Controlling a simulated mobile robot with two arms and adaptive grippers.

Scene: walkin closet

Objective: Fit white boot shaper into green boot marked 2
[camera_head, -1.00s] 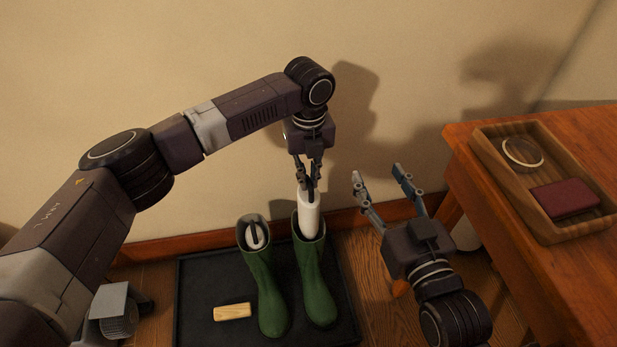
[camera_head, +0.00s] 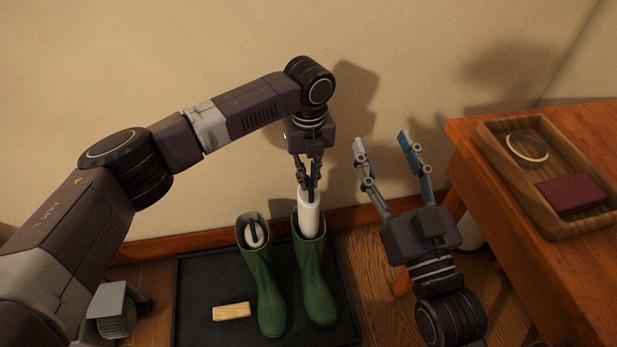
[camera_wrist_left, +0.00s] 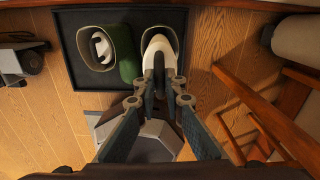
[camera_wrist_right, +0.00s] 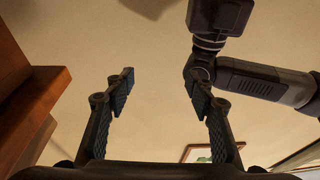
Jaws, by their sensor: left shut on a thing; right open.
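Two green boots stand upright side by side on a black tray (camera_head: 205,275). The right green boot (camera_head: 316,280) has a white boot shaper (camera_head: 308,215) partly down its opening, its upper part above the rim. My left gripper (camera_head: 308,190) is shut on the shaper's top from above; the left wrist view also shows the shaper (camera_wrist_left: 160,45) in the boot opening. The left green boot (camera_head: 266,290) has another white shaper (camera_head: 255,233) with a dark handle sunk inside it. My right gripper (camera_head: 382,140) is open and empty, right of the boots, fingers up. No number mark is readable.
A wooden block (camera_head: 231,312) lies on the tray left of the boots. A wooden table (camera_head: 480,190) at the right carries a wooden tray (camera_head: 497,150) with a round dish (camera_head: 527,149) and a dark red item (camera_head: 571,194). The wall is close behind.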

